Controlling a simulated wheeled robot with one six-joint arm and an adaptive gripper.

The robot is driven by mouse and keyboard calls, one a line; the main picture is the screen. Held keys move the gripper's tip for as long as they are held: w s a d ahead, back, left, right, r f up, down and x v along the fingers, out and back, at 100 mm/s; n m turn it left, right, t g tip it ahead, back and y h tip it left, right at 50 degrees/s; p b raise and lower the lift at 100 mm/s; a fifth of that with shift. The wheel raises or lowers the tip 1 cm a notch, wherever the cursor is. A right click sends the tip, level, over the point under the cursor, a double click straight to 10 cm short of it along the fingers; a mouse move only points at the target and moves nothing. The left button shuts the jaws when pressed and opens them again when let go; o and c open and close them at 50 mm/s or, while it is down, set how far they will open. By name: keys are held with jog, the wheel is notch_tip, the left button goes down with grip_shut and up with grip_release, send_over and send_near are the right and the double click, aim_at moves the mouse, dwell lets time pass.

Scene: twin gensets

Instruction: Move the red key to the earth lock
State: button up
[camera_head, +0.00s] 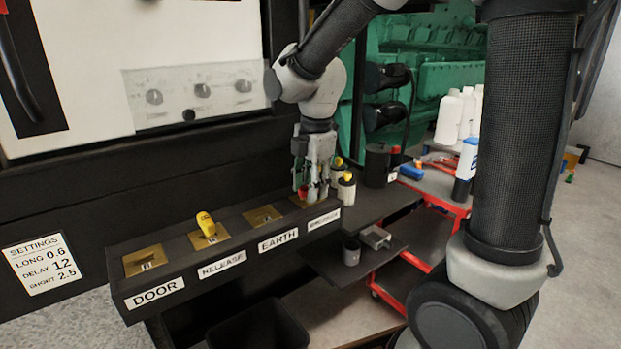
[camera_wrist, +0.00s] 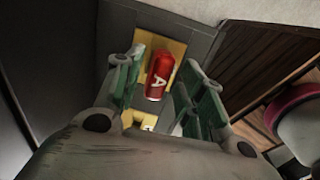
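The red key (camera_wrist: 159,76), marked with a letter A, stands at a brass lock plate (camera_wrist: 177,47) in the wrist view. In the head view a bit of its red (camera_head: 303,190) shows at the fourth lock, right of the earth lock. My gripper (camera_head: 314,180) points down over that fourth lock. In the wrist view its green-grey fingers (camera_wrist: 161,85) are on both sides of the key, apart with small gaps, so it looks open around it. The earth lock (camera_head: 262,215), a brass plate above the EARTH label (camera_head: 278,240), holds no key.
A yellow key (camera_head: 206,225) stands in the RELEASE lock. The DOOR lock (camera_head: 144,261) is an empty brass plate. A red cart (camera_head: 437,180) with bottles is farther right.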

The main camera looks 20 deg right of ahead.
grip_shut()
jog(key=shift+r, duration=2.55)
jog(key=s+a+r, duration=0.1)
jog(key=s+a, duration=0.3)
jog(key=a, duration=0.7)
jog(key=shift+a+r, duration=0.15)
jog(key=shift+r, duration=0.2)
